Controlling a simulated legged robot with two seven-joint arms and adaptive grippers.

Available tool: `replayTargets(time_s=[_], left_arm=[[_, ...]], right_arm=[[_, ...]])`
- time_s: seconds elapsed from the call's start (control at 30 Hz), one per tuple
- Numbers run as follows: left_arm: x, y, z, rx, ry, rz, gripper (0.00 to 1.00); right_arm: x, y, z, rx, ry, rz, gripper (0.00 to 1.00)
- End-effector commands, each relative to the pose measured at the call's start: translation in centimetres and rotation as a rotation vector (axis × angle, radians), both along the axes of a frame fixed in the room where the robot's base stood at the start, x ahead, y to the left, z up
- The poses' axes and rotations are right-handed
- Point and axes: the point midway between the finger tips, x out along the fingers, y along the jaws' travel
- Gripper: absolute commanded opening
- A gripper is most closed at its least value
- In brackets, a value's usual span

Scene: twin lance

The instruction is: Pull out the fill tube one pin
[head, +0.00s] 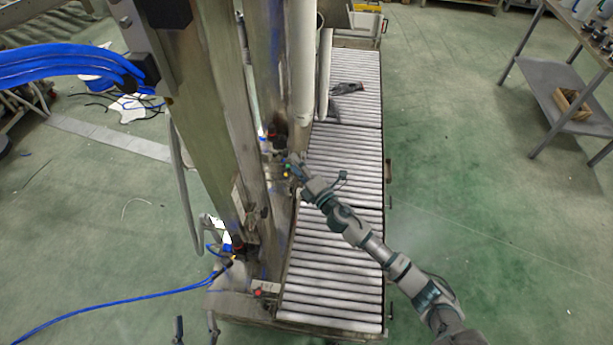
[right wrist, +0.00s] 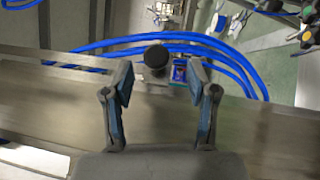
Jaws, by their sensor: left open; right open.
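My right gripper (head: 291,165) reaches in from the lower right to the metal column beside the roller conveyor. In the right wrist view its two blue-padded fingers (right wrist: 160,82) are apart, with nothing between the pads. A round black knob (right wrist: 156,57) shows just beyond and between the fingertips; it may be the pin, but I cannot tell for sure. A dark fitting (head: 278,142) on the column is close to the gripper in the head view. A white tube (head: 302,60) stands upright above it. My left gripper (head: 195,328) is open and empty at the bottom edge, well away from the column.
The roller conveyor (head: 332,270) runs along the column's right side. A small box with a red button (head: 262,292) sits at its front left. Blue hoses (head: 65,62) arc in from the left; others lie on the floor. Open green floor lies to the right.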

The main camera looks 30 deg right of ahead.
Motion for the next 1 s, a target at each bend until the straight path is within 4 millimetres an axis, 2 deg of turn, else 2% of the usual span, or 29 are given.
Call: replayTargets(time_s=[0.1, 0.33, 0.5, 1.0], left_arm=[[0.0, 0.0, 0.0, 0.0, 0.0, 0.0, 0.62], [0.1, 0.0, 0.0, 0.0, 0.001, 0.0, 0.62], [0.1, 0.0, 0.0, 0.0, 0.001, 0.0, 0.62], [0.1, 0.0, -0.1, -0.001, 0.001, 0.0, 0.62]], right_arm=[[-2.8, -0.6, -0.6, 0.0, 0.003, 0.001, 0.58], [-6.0, -1.3, -1.1, 0.001, 0.002, 0.0, 0.58], [-6.7, -1.5, -1.2, 0.0, 0.002, 0.0, 0.58], [-6.8, -1.3, -1.3, 0.011, 0.006, 0.004, 0.58]])
